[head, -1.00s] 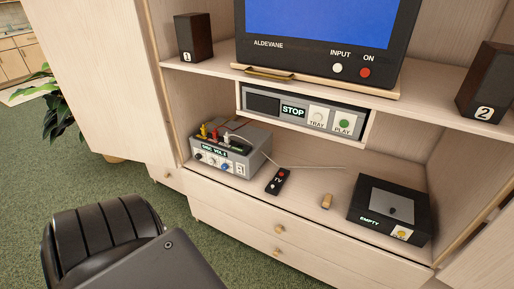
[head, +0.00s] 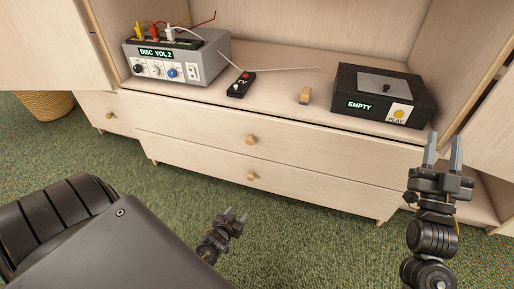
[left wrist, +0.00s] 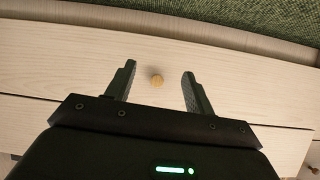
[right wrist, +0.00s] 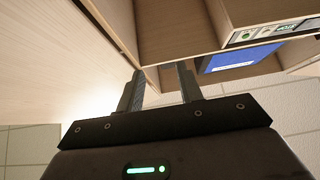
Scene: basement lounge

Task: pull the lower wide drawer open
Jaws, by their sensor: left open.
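The lower wide drawer (head: 205,165) is shut, below the upper wide drawer (head: 190,124). Its round wooden knob (head: 252,176) sits mid-front. My left gripper (head: 232,214) is low over the carpet, in front of the drawer and a little left of the knob in the head view. In the left wrist view the drawer front (left wrist: 60,58) fills the picture, and the knob (left wrist: 157,80) shows between the open fingers (left wrist: 157,84), apart from them. My right gripper (head: 443,150) is open and empty, pointing up at the cabinet's right side; its fingers also show in the right wrist view (right wrist: 160,82).
A narrower drawer (head: 95,108) is at left. Green carpet (head: 310,240) in front is clear.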

